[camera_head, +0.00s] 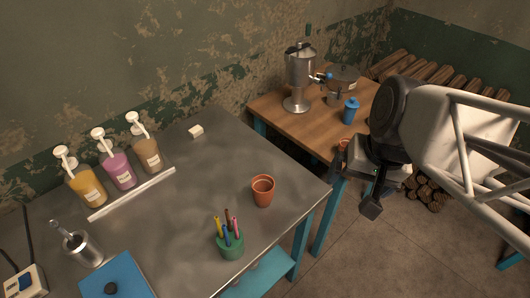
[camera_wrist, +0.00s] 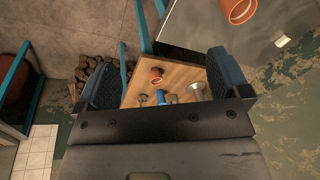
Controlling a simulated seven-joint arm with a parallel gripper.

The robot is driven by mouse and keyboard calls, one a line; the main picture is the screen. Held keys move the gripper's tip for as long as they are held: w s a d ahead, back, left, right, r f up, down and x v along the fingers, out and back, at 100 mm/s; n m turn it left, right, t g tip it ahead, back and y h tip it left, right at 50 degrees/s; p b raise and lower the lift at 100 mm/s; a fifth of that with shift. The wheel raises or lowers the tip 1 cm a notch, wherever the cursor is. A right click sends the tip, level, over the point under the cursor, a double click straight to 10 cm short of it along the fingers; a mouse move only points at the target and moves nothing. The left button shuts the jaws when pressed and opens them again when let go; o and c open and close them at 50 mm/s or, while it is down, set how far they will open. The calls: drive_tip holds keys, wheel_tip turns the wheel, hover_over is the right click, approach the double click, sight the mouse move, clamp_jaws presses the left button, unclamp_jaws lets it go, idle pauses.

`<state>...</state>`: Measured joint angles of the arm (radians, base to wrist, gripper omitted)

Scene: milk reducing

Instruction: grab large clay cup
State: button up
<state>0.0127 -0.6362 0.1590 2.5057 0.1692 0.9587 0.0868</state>
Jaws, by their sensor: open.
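One terracotta clay cup (camera_head: 263,190) stands upright on the grey metal table, near its right edge. It also shows at the top of the wrist view (camera_wrist: 240,10), cut by the frame edge. A second clay cup (camera_head: 342,146) stands on the wooden table, partly hidden by my gripper in the head view. In the wrist view this second cup (camera_wrist: 156,76) is seen between my fingers, some distance beyond them. I cannot tell for certain which cup is larger. My gripper (camera_wrist: 163,66) is open and empty, held in the air near the wooden table's front edge.
The wooden table (camera_head: 280,118) also holds a metal dispenser (camera_head: 298,77), a blue bottle (camera_head: 351,110) and a pot (camera_head: 343,77). The metal table (camera_head: 190,222) holds a green pen cup (camera_head: 230,246) and several pump bottles (camera_head: 118,168). Logs (camera_head: 428,190) lie on the floor beyond.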

drive_tip(key=w+a+f+m+g+y, duration=0.1)
drive_tip(key=w+a+f+m+y, duration=0.2)
drive_tip(key=a+f+m+y, duration=0.5)
drive_tip(key=m+t+y, duration=0.3)
drive_tip(key=m+t, duration=0.2)
drive_tip(key=m, duration=0.7)
approach(254, 183)
drive_tip(key=shift+d+f, duration=0.1)
drive_tip(key=shift+d, duration=0.2)
drive_tip(key=shift+a, duration=0.15)
drive_tip(key=shift+x, duration=1.15)
drive_tip(key=shift+x, duration=2.65)
